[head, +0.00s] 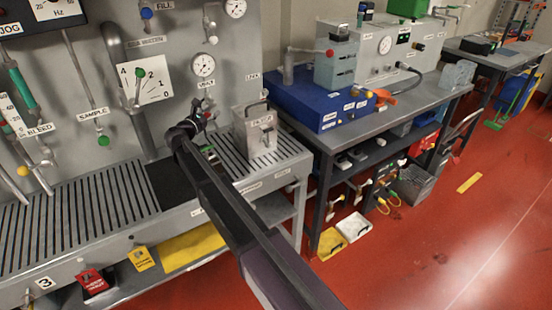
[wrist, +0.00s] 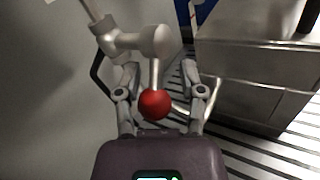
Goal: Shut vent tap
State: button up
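A metal tap with a red ball on its lever (wrist: 154,103) fills the middle of the wrist view, with the lever hanging down from the tap body. In the head view, a small red spot (head: 208,115) shows at my gripper, low on the grey panel. My gripper (wrist: 160,85) is open, with one finger on each side of the red ball and gaps between. In the head view my gripper (head: 196,128) is partly hidden by my arm.
A grey metal box (head: 256,133) stands on the slatted bench just right of my gripper. The panel carries other taps, including a green-knobbed sample tap (head: 103,140) and a yellow-knobbed one (head: 23,171). A blue case (head: 312,98) sits on the bench further right.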

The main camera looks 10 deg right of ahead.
jog(key=v, duration=1.3)
jog(key=s+d+f+m+g+y+p, duration=0.1)
jog(key=s+d+f+m+g, duration=0.1)
jog(key=d, duration=0.7)
jog(key=s+d+f+m+g+y+p, duration=0.1)
jog(key=s+d+f+m+g, duration=0.1)
jog(key=d, duration=0.8)
jog(key=s+d+f+m+g+p, duration=0.1)
jog(key=s+d+m, duration=0.3)
jog(key=d, duration=0.5)
jog(key=shift+d+f+m+g+y+p, duration=0.35)
jog(key=shift+f+m+g+y+p, duration=0.05)
jog(key=shift+m, duration=0.5)
